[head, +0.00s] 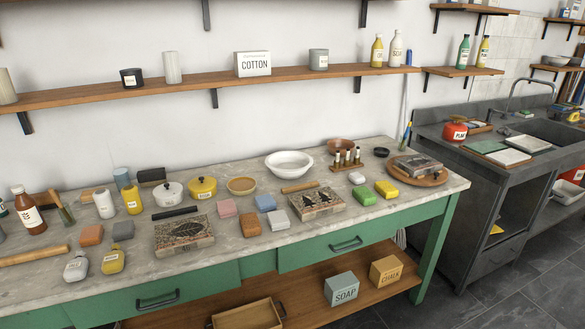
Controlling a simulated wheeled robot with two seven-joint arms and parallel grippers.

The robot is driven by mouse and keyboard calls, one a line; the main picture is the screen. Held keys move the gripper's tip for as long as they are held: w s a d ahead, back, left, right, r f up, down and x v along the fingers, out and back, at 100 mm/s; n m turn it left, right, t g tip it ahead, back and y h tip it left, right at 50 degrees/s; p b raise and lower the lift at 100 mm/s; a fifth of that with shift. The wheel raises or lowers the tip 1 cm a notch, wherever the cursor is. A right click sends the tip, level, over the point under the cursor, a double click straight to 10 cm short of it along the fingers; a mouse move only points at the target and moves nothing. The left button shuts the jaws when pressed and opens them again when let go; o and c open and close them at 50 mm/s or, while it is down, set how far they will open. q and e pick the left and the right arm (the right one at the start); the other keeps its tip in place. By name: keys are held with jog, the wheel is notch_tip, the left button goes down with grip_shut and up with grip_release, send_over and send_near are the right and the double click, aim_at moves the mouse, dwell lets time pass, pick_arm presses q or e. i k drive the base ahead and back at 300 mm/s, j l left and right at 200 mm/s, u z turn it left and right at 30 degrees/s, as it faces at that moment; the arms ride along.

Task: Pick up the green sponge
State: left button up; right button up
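The green sponge (363,196) lies flat on the grey stone worktop (350,232), right of the middle. A yellow sponge (386,189) lies just to its right, with a small gap between them. A small white block (356,177) lies just behind it. A litho stone with a printed picture (316,204) lies to its left. Nothing covers the green sponge. Neither of my grippers shows in the head view.
A round wooden board with a dark block (418,169) is right of the sponges. A rack of small bottles (347,158) stands behind. The worktop in front of the green sponge is clear to its edge. A wooden shelf (200,88) runs along the wall above.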

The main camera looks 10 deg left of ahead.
aim_at(363, 195)
jog(key=u, duration=0.25)
jog(key=i+l+u, duration=0.3)
jog(key=u, duration=0.2)
jog(key=i+l+u, duration=0.25)
jog(key=l+u, duration=0.25)
jog(key=i+l, duration=0.15)
jog(key=l, duration=0.25)
jog(key=i+l+u, duration=0.1)
jog(key=l, duration=0.35)
jog(key=i+l, duration=0.2)
jog(key=l, duration=0.25)
jog(key=i+l+u, duration=0.1)
jog(key=l, duration=0.3)
